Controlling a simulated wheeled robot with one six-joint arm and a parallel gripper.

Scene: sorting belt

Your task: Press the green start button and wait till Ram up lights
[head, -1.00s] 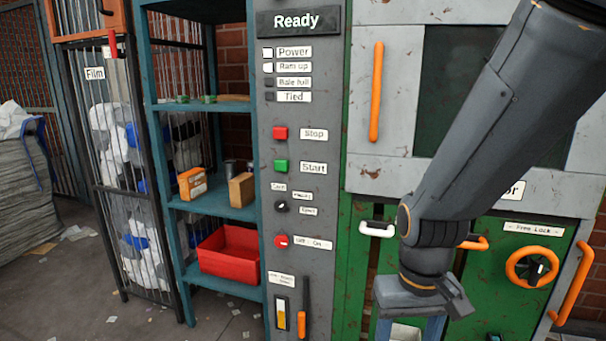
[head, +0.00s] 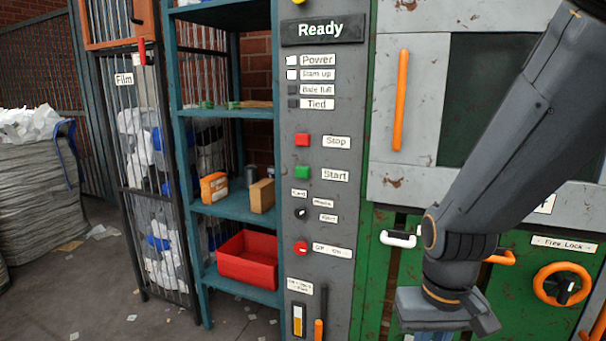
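The green start button (head: 302,173) is on the grey control panel (head: 355,230), left of its "Start" label. Nothing touches it. The display (head: 322,30) at the top reads "Ready". The Ram up lamp (head: 292,74) is white and looks lit, as does the Power lamp (head: 292,60) above it. The Bale full lamp (head: 292,90) and Tied lamp (head: 292,104) are dark. My gripper (head: 447,318) is low on the right, in front of the green doors and apart from the panel. Its fingers cannot be made out.
A red stop button (head: 302,140) sits just above the start button, with a red off/on knob (head: 301,248) lower down. A teal shelf (head: 235,208) with a red bin (head: 248,262) stands left of the panel. Orange (head: 400,100) and white (head: 397,239) handles stick out on the right.

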